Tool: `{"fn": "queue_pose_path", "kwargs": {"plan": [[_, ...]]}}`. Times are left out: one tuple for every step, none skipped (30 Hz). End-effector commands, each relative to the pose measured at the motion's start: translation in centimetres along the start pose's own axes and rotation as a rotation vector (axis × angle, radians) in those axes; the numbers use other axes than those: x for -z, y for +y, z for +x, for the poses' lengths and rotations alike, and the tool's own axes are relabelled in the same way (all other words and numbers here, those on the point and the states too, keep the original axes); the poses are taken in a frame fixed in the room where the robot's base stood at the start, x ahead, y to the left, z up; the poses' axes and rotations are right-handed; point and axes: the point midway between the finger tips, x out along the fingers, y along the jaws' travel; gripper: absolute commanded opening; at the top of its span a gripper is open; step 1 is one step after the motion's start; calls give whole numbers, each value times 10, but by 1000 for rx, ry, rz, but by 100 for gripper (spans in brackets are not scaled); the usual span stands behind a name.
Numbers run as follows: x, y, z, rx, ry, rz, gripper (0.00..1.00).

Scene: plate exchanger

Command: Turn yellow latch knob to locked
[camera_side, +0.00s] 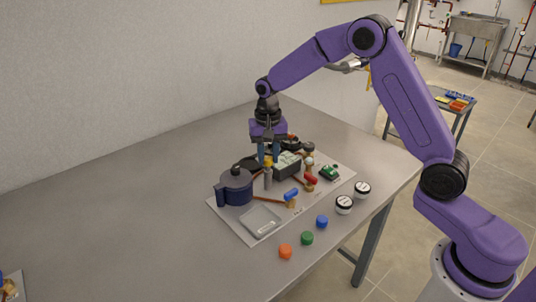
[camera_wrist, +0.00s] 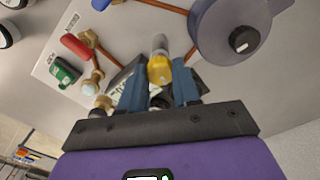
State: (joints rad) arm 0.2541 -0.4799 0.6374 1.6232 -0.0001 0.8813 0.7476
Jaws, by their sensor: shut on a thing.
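The yellow latch knob (camera_side: 268,161) sits on top of a grey upright cylinder, beside the dark blue-grey vessel (camera_side: 236,188). In the wrist view the yellow knob (camera_wrist: 158,70) shows between my two blue fingers. My gripper (camera_side: 269,160) points down over the board and is shut on the knob; its fingers (camera_wrist: 159,88) flank it on both sides. The fingers hide part of the knob's sides, and I cannot read its turned position or any lock mark.
The white board (camera_side: 225,217) also carries a red-handled valve (camera_side: 311,179), a blue-handled valve (camera_side: 291,194), a green block (camera_side: 329,172) and a grey tray (camera_side: 261,220). Orange (camera_side: 285,251), green (camera_side: 307,238) and blue (camera_side: 322,221) caps lie in front. The table's left is mostly clear.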

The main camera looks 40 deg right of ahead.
Motion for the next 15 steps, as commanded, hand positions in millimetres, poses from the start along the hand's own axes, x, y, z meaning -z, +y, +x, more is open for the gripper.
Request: {"fn": "queue_pose_path", "kwargs": {"plan": [[0, 0, -1, 1, 1, -44, 1], [0, 0, -1, 1, 1, -72, 1], [0, 0, -1, 1, 1, -111, 1], [0, 0, -1, 1, 1, -139, 1], [0, 0, -1, 1, 1, -167, 1], [0, 0, -1, 1, 1, -205, 1], [0, 0, -1, 1, 1, -234, 1], [0, 0, -1, 1, 1, -263, 1], [0, 0, -1, 1, 1, -300, 1], [0, 0, -1, 1, 2, -328, 1], [0, 0, -1, 1, 2, -357, 1], [0, 0, -1, 1, 2, -395, 1], [0, 0, -1, 1, 2, -423, 1], [0, 0, -1, 1, 1, -452, 1], [0, 0, -1, 1, 2, -490, 1]]}}
